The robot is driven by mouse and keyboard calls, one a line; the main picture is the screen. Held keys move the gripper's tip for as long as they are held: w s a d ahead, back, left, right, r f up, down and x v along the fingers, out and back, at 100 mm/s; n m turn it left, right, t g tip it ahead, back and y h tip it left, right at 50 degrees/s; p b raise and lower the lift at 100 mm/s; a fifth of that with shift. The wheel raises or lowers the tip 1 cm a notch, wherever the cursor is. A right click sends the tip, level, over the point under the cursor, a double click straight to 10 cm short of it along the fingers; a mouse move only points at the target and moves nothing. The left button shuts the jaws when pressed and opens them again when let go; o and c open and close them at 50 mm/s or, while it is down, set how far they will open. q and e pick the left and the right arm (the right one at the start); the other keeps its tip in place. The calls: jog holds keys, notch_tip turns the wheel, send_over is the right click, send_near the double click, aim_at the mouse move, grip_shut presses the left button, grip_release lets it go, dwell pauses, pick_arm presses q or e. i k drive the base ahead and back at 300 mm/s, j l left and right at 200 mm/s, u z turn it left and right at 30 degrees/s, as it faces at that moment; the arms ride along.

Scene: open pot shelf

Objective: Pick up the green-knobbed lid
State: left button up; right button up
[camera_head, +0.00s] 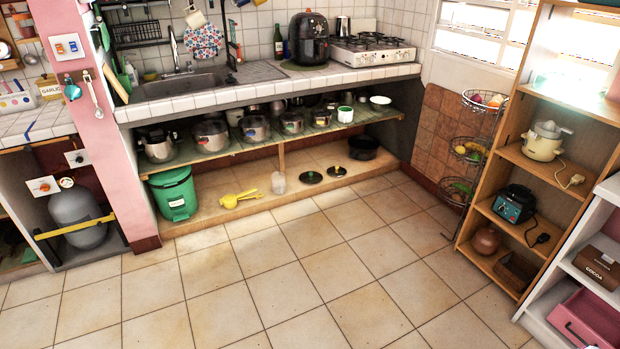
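Two dark round lids lie flat on the low wooden shelf under the counter. The left one, the green-knobbed lid (311,178), seems to have a small green knob on top, though it is tiny at this distance. The other lid (336,172) lies just to its right, apart from it, with a yellowish knob. Neither of my grippers shows in the head view.
Several metal pots (211,136) stand on the shelf above. A green bin (174,194), a yellow utensil (238,199), a pale cup (278,183) and a black pot (363,148) share the low shelf. The tiled floor (300,270) in front is clear. A wire basket stand (468,150) stands right.

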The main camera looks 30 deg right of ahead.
aim_at(308, 177)
jog(key=i+l+z, duration=0.4)
jog(key=i+z, duration=0.15)
jog(key=i+l+z, duration=0.15)
jog(key=i, duration=0.95)
jog(key=i+l+z, duration=0.1)
jog(key=i, duration=0.95)
jog(key=l, duration=0.15)
